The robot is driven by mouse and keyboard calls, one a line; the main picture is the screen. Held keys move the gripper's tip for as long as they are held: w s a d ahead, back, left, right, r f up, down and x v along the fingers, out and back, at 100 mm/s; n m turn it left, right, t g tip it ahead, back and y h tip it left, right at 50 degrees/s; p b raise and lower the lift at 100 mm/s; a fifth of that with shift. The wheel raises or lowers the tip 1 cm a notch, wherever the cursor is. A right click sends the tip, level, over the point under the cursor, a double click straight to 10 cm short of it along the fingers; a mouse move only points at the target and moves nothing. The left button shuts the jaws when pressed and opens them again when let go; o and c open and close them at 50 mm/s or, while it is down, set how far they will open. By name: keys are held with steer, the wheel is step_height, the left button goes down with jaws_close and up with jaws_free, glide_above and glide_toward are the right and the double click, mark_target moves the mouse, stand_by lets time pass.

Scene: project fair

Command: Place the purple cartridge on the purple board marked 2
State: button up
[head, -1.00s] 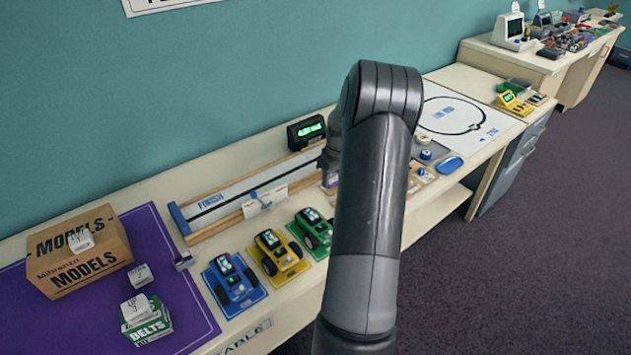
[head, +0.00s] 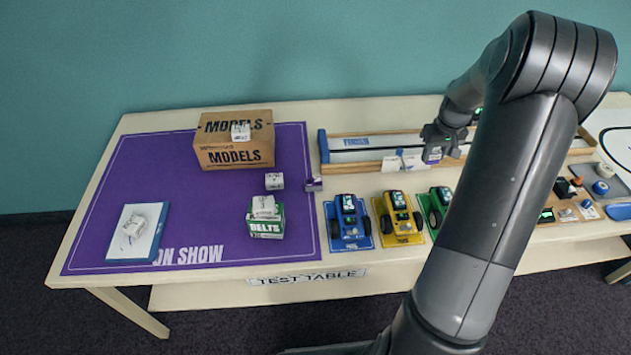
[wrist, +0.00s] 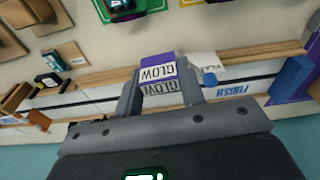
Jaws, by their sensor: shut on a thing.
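I cannot pick out a purple board marked 2; part of the table is hidden behind my arm.
A purple mat (head: 130,190) on the left bears a MODELS box (head: 234,155), a green BELTS box (head: 266,227) and small white blocks. Blue (head: 347,240), yellow (head: 398,236) and green (head: 433,222) boards with model cars stand before the track.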

steer(key=w+a+r, duration=0.1)
steer(key=a, duration=1.2)
glide_above(313, 180)
steer(key=shift+m, duration=0.4)
steer(key=f, duration=0.6)
steer(key=shift+s+d, duration=0.15)
steer(key=shift+s, duration=0.2)
steer(key=shift+f, duration=2.1)
steer(key=shift+f, duration=0.15)
steer(key=o, duration=1)
steer(key=shift+c, duration=0.2)
